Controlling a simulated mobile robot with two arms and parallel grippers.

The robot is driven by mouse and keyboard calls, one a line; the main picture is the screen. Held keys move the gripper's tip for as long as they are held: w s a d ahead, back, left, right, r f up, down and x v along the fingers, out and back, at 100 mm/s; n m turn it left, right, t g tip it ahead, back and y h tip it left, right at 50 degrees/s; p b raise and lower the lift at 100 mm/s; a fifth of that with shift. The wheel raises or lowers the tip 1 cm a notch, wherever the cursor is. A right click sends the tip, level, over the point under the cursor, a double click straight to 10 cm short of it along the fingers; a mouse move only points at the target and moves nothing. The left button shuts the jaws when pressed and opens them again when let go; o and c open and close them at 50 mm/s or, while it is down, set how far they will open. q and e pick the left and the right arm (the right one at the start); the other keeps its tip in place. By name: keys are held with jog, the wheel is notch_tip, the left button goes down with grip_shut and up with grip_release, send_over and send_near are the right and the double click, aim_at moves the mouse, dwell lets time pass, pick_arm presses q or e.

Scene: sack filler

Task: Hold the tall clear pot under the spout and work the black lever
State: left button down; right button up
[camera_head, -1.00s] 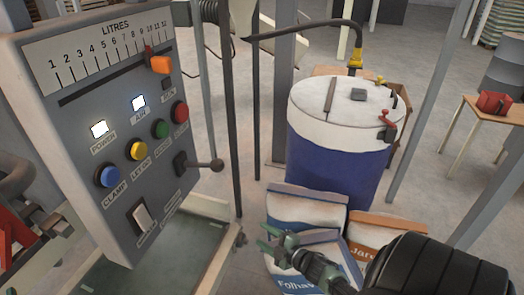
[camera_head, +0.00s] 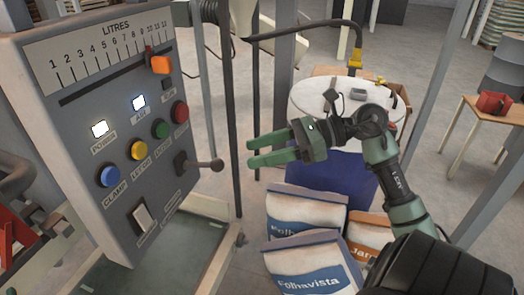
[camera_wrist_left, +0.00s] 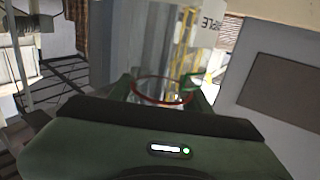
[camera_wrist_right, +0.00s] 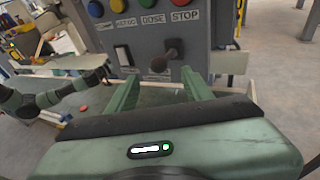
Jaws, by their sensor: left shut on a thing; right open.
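The black lever (camera_head: 205,165) sticks out from the lower right side of the grey control panel (camera_head: 100,130). My right gripper (camera_head: 254,153) is open and empty, just right of the lever's knob and apart from it. In the right wrist view the lever (camera_wrist_right: 170,53) stands ahead, beyond and between the open fingers (camera_wrist_right: 160,80). My left gripper (camera_wrist_left: 163,92) is out of the head view. In the left wrist view it is shut on the tall clear pot (camera_wrist_left: 160,45), which has a red ring around it. I cannot pick out the spout.
Printed sacks (camera_head: 308,268) lie on the floor below my right arm. A blue drum with a white lid (camera_head: 310,95) stands behind that arm. An upright dark post (camera_head: 230,110) is close to the lever. A small table with a red object (camera_head: 494,103) stands far right.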

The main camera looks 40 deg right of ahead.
aim_at(217, 163)
jog(key=shift+n, duration=0.3)
jog(key=shift+x, duration=4.85)
jog(key=shift+s+f, duration=0.15)
jog(key=c, duration=0.9)
